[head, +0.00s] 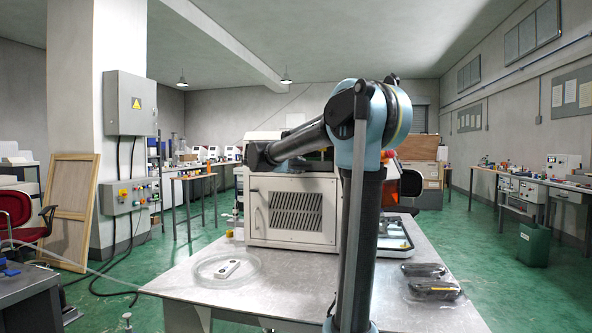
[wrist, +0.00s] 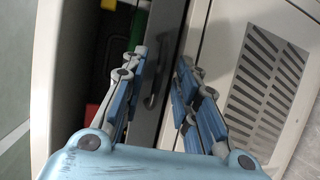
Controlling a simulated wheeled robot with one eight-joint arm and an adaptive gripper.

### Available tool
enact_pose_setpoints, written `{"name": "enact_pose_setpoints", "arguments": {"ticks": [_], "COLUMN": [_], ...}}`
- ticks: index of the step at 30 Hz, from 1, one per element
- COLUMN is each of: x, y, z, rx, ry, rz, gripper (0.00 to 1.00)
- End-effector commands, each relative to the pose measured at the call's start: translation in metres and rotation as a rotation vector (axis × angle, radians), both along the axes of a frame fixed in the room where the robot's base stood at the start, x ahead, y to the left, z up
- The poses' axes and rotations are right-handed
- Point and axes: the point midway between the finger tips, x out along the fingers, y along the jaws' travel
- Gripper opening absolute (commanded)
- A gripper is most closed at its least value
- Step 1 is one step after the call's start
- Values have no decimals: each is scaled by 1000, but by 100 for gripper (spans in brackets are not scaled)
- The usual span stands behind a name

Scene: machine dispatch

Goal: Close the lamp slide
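A cream machine (head: 292,208) with a vented front panel stands on the metal table; the vent also shows at right in the wrist view (wrist: 268,85). In the wrist view a grey upright panel with a small metal handle (wrist: 152,88) lies beyond my fingers; it looks like the lamp slide, but I cannot be sure. Left of it is a dark opening with green, yellow and red parts inside. My gripper (wrist: 161,58) is open, its blue-padded fingers apart on either side of the handle in the picture. Contact cannot be told. In the head view, my gripper is not clearly visible.
The metal table (head: 285,290) carries a clear round dish (head: 208,277) with a white part at left. Dark packaged items (head: 432,287) lie at right. A tray (head: 397,240) stands behind my arm. The table's front middle is clear.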

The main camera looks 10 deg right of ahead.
Motion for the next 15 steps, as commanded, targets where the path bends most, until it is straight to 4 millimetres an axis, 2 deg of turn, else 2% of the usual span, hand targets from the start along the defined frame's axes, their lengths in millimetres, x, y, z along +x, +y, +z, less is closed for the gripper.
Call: {"name": "enact_pose_setpoints", "arguments": {"ticks": [10,13,14,15], "x": [2,2,2,2], "y": [-2,-1,-1,-1], "z": [-1,-1,-1,-1], "rx": [0,0,0,0], "ry": [0,0,0,0], "rz": [0,1,1,1], "gripper": [28,6,0,0]}}
